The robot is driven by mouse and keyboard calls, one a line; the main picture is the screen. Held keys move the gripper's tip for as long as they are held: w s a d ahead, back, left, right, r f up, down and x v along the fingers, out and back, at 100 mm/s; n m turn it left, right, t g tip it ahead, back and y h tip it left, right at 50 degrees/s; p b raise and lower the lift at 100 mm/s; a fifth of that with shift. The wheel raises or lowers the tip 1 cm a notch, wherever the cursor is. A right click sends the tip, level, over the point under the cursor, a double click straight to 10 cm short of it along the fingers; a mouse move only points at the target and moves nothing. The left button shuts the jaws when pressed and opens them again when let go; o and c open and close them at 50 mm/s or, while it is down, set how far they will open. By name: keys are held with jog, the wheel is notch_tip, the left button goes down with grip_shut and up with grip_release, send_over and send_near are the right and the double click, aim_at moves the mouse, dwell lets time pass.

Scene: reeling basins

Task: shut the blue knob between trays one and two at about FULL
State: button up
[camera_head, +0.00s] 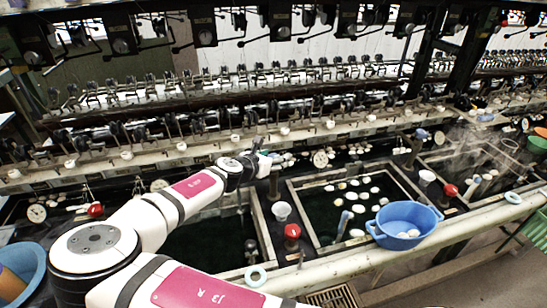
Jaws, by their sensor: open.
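My gripper (262,154) is at the end of my outstretched arm, over the back of the divider between the left basin (267,246) and the middle basin (292,204). It looks open, but its fingers are small. A pale blue-grey bit shows at the fingertips; I cannot tell whether it is the blue knob. A blue knob (421,134) shows plainly at the back between the middle basin and the right basin (509,178). No tray numbers or FULL mark can be read.
Red knobs (292,231) (450,190) stand near the front of the dividers. A white cup (281,211) stands behind one. A blue bowl (405,222) sits on the front edge of the middle basin, which holds white cocoons. Reeling machinery (200,100) spans the back.

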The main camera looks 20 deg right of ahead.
jog(key=shift+c, duration=0.6)
jog(key=c, duration=1)
jog(key=shift+c, duration=0.2)
jog(key=shift+w+f+m+h+b, duration=0.1)
jog(key=shift+m+h+b, duration=0.2)
jog(key=shift+b, duration=0.1)
jog(key=shift+w+a+m+g+h+b, duration=0.15)
jog(key=shift+m+g+h+b, duration=0.45)
jog(key=shift+m+g+b, duration=0.55)
jog(key=m+g+h+b, duration=0.1)
jog(key=m+g+b, duration=0.5)
jog(key=g+b, duration=0.1)
jog(key=shift+f+h, duration=0.1)
jog(key=shift+h, duration=0.3)
jog(key=m+g+b, duration=0.2)
jog(key=g+b, duration=0.1)
jog(key=m+g+y+b, duration=0.1)
jog(key=m+g+b, duration=0.2)
jog(key=b, duration=0.1)
jog(key=shift+d, duration=0.2)
jog(key=m+g+y+b, duration=0.1)
jog(key=m, duration=0.1)
jog(key=m+g+y+b, duration=0.1)
jog(key=g+y+b, duration=0.1)
jog(key=shift+s+a+m+b, duration=0.1)
jog(key=shift+s+m+b, duration=0.1)
jog(key=shift+m+b, duration=0.15)
jog(key=shift+g, duration=0.25)
